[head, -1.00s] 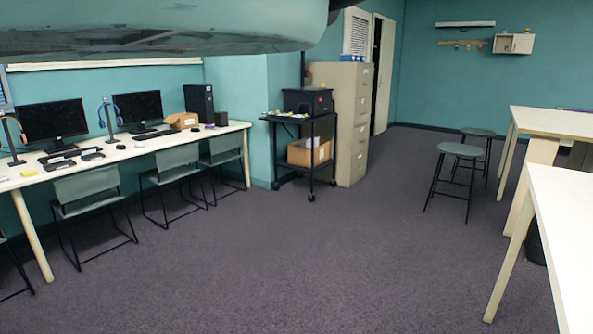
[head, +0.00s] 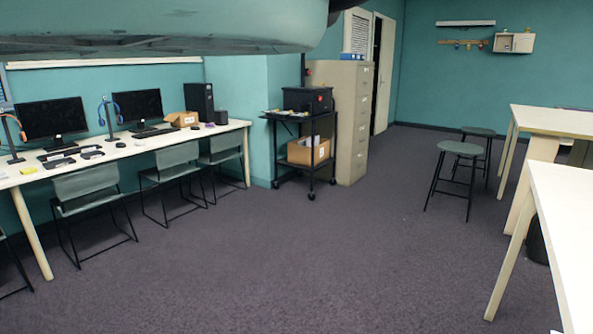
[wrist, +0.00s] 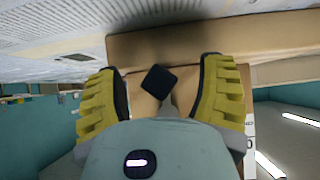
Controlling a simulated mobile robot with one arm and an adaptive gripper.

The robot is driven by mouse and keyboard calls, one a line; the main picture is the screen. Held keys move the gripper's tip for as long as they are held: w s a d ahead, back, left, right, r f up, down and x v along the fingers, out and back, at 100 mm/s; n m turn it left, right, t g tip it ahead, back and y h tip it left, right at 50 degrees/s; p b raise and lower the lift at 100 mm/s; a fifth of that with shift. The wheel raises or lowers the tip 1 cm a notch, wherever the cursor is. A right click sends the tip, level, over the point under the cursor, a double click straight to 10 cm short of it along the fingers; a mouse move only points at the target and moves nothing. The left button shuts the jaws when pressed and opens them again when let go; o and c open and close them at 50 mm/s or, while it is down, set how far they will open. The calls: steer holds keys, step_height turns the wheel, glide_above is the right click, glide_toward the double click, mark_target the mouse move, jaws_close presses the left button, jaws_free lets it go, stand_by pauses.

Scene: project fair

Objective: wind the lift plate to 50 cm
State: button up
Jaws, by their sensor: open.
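In the wrist view my gripper (wrist: 160,95) has two yellow ribbed fingers standing wide apart. A small dark square block (wrist: 159,81) shows in the gap between them. I cannot tell whether it is a separate thing or how far off it is, and no finger closes on it. The gripper does not show in the head view. I cannot make out a lift plate, a crank or a height scale in either view.
A long desk (head: 122,152) with monitors and several chairs runs along the left wall. A black trolley (head: 303,146) stands beside a filing cabinet (head: 354,125). Stools (head: 458,148) and pale tables (head: 570,192) are at right. The carpet (head: 290,255) between is clear. Tan boards or boxes (wrist: 210,38) fill the wrist view's upper middle.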

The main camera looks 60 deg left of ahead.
steer(key=shift+s+a+r+p, duration=0.1)
steer(key=shift+a+r+p, duration=0.25)
steer(key=shift+p, duration=0.3)
steer(key=p+v, duration=0.7)
steer(key=p, duration=0.1)
stand_by(0.4)
